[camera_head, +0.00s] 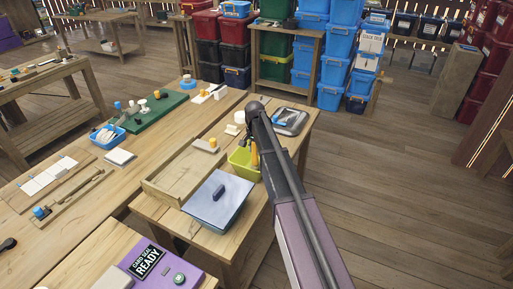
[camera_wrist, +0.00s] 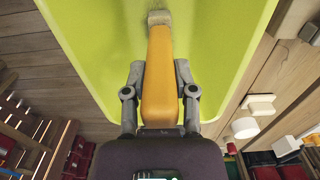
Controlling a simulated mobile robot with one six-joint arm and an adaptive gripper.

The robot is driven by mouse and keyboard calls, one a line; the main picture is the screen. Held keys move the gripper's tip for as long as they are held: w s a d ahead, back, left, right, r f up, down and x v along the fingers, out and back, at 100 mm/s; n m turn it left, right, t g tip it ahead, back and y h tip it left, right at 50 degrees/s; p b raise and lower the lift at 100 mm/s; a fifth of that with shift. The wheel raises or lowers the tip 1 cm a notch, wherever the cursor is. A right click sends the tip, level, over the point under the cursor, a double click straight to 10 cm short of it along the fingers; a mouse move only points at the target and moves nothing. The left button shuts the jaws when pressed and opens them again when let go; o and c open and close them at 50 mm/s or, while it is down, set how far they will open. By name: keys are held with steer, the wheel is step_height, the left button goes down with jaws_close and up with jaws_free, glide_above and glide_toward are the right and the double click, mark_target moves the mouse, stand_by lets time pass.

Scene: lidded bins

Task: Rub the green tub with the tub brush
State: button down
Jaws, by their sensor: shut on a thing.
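The green tub (camera_head: 238,163) is a bright yellow-green open container on the wooden workbench, just behind the blue-lidded bin. It fills the upper part of the wrist view (camera_wrist: 225,45). My gripper (camera_wrist: 158,95) is shut on the tub brush (camera_wrist: 158,75), which has an orange-yellow handle and a pale bristle head. The brush head shows against the inside of the tub; I cannot tell whether it touches the surface. In the head view the brush (camera_head: 254,157) shows at the tub's right side, and my arm hides part of the tub.
A bin with a grey-blue lid (camera_head: 210,203) stands in front of the tub. A shallow wooden tray (camera_head: 160,190) lies to the left. A grey tray (camera_head: 291,121) and a white piece (camera_head: 233,129) are behind. A purple box (camera_head: 150,262) is at the front.

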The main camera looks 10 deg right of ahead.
steer(key=shift+s+a, duration=0.3)
steer(key=shift+s, duration=0.15)
steer(key=shift+s+a, duration=0.1)
steer(key=shift+s+a, duration=0.9)
steer(key=shift+s, duration=0.3)
steer(key=shift+r, duration=0.15)
steer(key=shift+r+p, duration=2.95)
steer(key=shift+p, duration=0.15)
steer(key=shift+r, duration=0.1)
steer(key=shift+r+p, duration=1.4)
steer(key=shift+p, duration=0.1)
